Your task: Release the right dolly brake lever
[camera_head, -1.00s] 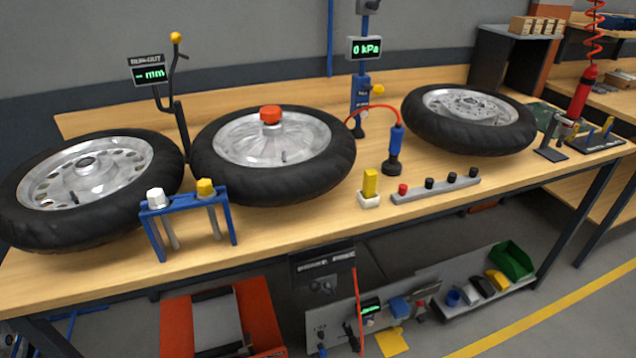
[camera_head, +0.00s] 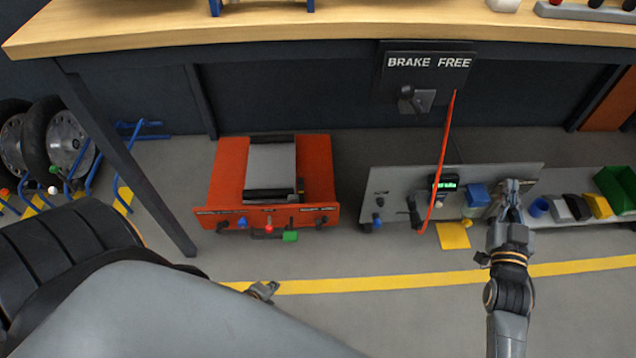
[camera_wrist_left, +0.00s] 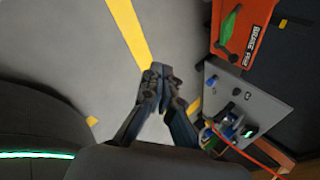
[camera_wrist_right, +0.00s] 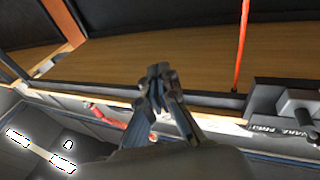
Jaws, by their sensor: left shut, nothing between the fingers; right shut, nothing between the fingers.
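The orange dolly (camera_head: 322,160) stands on the floor under the bench. Its front has a green handle (camera_head: 290,236), a red-knobbed lever (camera_head: 268,228) and a blue knob (camera_head: 241,222). The green handle also shows in the left wrist view (camera_wrist_left: 230,22). To its right is a grey panel (camera_head: 400,182) with a blue knob (camera_head: 377,222) and a black lever (camera_head: 413,210). I cannot tell which lever is the right brake lever. My left gripper (camera_head: 263,290) is shut and empty, in front of the orange dolly. My right gripper (camera_head: 513,187) is shut and empty, by the grey panel's right end.
A sign reading BRAKE FREE (camera_head: 428,62) with a black knob hangs under the bench edge (camera_head: 250,38). A red cord (camera_head: 447,140) runs down from it past the panel. Small bins (camera_head: 598,206) sit at right. The floor in front is clear.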

